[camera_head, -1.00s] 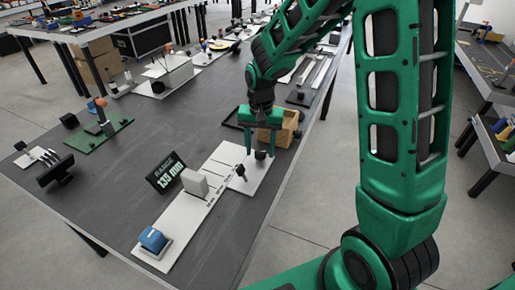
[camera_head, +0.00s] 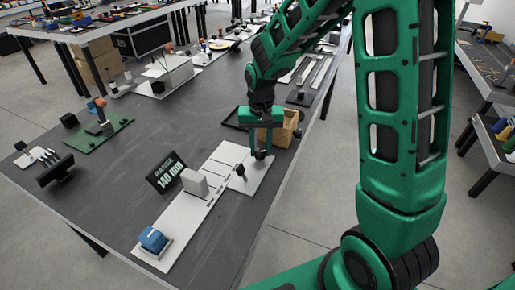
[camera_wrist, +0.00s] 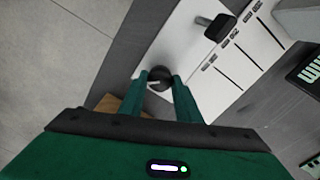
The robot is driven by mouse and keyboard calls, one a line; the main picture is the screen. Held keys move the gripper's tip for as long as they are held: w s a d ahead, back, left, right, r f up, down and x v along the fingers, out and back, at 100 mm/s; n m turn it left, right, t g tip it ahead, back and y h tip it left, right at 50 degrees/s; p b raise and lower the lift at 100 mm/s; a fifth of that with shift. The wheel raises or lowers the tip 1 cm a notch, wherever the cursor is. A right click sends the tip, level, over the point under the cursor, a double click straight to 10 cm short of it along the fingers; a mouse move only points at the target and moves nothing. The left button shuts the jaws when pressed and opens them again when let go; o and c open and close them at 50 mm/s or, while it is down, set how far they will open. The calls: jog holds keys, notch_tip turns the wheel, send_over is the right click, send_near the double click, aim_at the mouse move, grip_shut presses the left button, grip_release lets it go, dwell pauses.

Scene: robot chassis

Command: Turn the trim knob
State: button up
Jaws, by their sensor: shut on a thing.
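The trim knob (camera_wrist: 160,75) is a round black knob on a white panel (camera_wrist: 160,45). In the wrist view it sits between the two green fingertips of my gripper (camera_wrist: 160,83), which is shut on it. A pale mark shows on the knob. In the head view my gripper (camera_head: 259,150) points down at the panel's far right part, and the fingers hide much of the knob (camera_head: 260,155). A dark display (camera_head: 167,173) labelled RANGE reads 140 mm.
A black-handled lever (camera_head: 240,172) stands on the panel close to the knob. A grey block (camera_head: 195,182) and a blue block (camera_head: 153,238) sit further along the panel. A wooden box (camera_head: 280,130) is just behind my gripper.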

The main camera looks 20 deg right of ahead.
aim_at(260, 151)
jog(key=n, duration=0.6)
jog(key=shift+w, duration=0.1)
jog(key=shift+n, duration=0.4)
dwell(0.3)
jog(key=o, duration=1.1)
jog(key=shift+c, duration=0.2)
jog(key=shift+r, duration=0.1)
notch_tip(260, 151, up, 11)
jog(key=shift+f, duration=0.2)
